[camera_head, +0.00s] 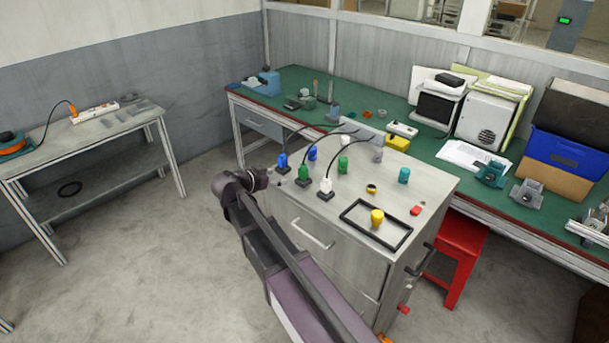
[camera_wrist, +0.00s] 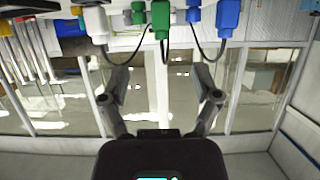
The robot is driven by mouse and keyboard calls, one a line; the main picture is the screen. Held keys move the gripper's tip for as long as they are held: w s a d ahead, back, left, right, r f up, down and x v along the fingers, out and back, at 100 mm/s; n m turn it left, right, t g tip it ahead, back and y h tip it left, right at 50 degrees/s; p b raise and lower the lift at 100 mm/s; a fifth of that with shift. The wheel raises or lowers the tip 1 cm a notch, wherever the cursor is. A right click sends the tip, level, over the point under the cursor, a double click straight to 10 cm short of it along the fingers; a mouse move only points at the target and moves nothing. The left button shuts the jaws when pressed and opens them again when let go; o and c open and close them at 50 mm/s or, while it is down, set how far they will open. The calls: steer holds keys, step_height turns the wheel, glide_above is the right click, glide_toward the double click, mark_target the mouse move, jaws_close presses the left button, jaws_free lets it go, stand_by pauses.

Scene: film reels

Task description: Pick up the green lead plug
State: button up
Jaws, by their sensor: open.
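The green lead plug (camera_head: 303,174) stands on the metal cabinet top, between a blue lead plug (camera_head: 282,161) and a white lead plug (camera_head: 326,187). A dark cable runs from it. In the wrist view, which looks upside down, the green plug (camera_wrist: 160,18) is at top centre, with the white plug (camera_wrist: 95,24) to its left and the blue plug (camera_wrist: 228,16) to its right. My gripper (camera_wrist: 164,90) is open and empty, its fingers apart and not touching the plug. In the head view my wrist is at the cabinet's left edge; the fingers are hard to make out.
A black frame (camera_head: 350,218) and a yellow piece (camera_head: 377,217) are at the front right. The cabinet (camera_head: 440,188) adjoins a green workbench.

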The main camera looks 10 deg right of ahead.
mark_target(300, 172)
steer(key=b+x, duration=0.2)
steer(key=x, duration=0.5)
steer(key=shift+f+b, duration=0.1)
steer(key=shift+b, duration=0.2)
steer(key=shift+w+d+f, duration=0.15)
steer(key=shift+w+d, duration=0.15)
steer(key=shift+d, duration=0.1)
steer(key=b+x, duration=0.2)
steer(key=x, duration=0.2)
steer(key=shift+w+f, duration=0.1)
steer(key=shift+w, duration=0.05)
steer(key=shift+w+d+f, duration=0.1)
steer(key=shift+w+d, duration=0.2)
steer(key=shift+d, duration=0.1)
steer(key=shift+c, duration=0.2)
jaws_close()
